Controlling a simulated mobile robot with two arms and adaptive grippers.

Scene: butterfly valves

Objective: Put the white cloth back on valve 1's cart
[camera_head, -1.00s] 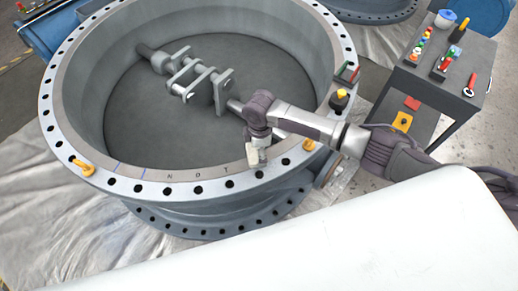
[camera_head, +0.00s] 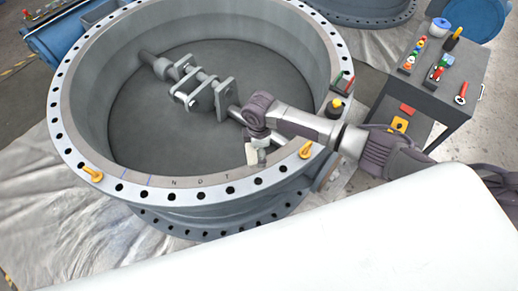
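My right gripper (camera_head: 261,155) hangs over the near rim of the large round valve (camera_head: 200,182), its arm coming in from the right. A small whitish piece, which looks like the white cloth (camera_head: 251,153), is at its fingers, and the gripper seems shut on it. It is too small to tell whether the cloth touches the rim. The grey cart (camera_head: 447,92) stands to the right of the valve, with tools on its top. My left gripper is not in view.
The cart top carries a blue-and-white container (camera_head: 439,26), coloured items and a red-handled tool (camera_head: 461,94). Yellow eyebolts (camera_head: 93,174) and a yellow-and-black item (camera_head: 335,107) stand on the rim. Plastic sheeting (camera_head: 60,220) covers the floor around the valve.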

